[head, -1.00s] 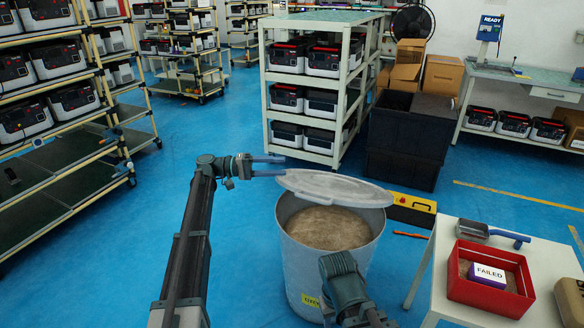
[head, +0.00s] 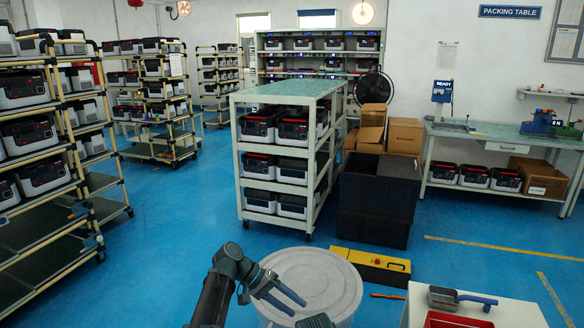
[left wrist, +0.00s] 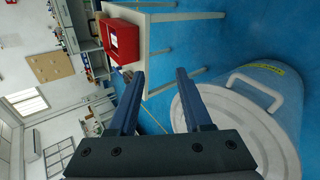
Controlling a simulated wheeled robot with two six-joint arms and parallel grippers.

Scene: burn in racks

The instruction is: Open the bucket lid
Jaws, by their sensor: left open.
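The grey-white bucket (left wrist: 288,82) stands on the floor; only its top shows at the bottom of the head view. Its round pale lid (head: 325,272) lies over the mouth, and no contents show. Contact with the lid cannot be told. Only a dark bit of my right arm shows.
A yellow toolbox (head: 375,266) lies behind the bucket. Black crates (head: 378,200) and a battery rack (head: 240,160) stand behind. Blue floor is open at left.

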